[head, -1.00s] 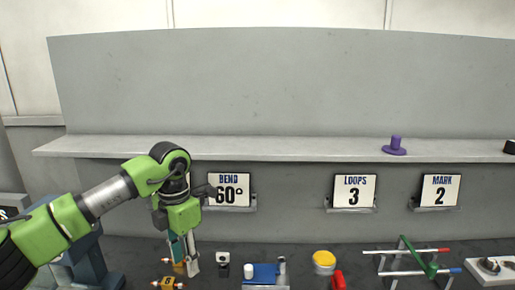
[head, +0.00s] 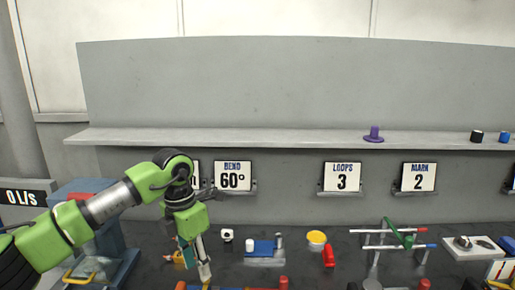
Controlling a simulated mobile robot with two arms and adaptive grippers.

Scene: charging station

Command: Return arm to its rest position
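My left arm comes in from the left, green and grey, bent at the wrist. My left gripper (head: 197,266) points down over the left part of the dark bench, with a teal part and pale fingers. An orange item (head: 180,258) shows just beside and behind it; I cannot tell whether they touch. The small size of the fingers does not show if they are open or shut. I see nothing clearly held. My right gripper is not in view.
The bench (head: 345,262) holds a blue block (head: 262,246), a yellow round button (head: 316,237), a red piece (head: 329,256) and a rod rack (head: 394,240). Signs (head: 233,177) hang below a grey shelf (head: 290,139). A blue and red machine (head: 112,240) stands left.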

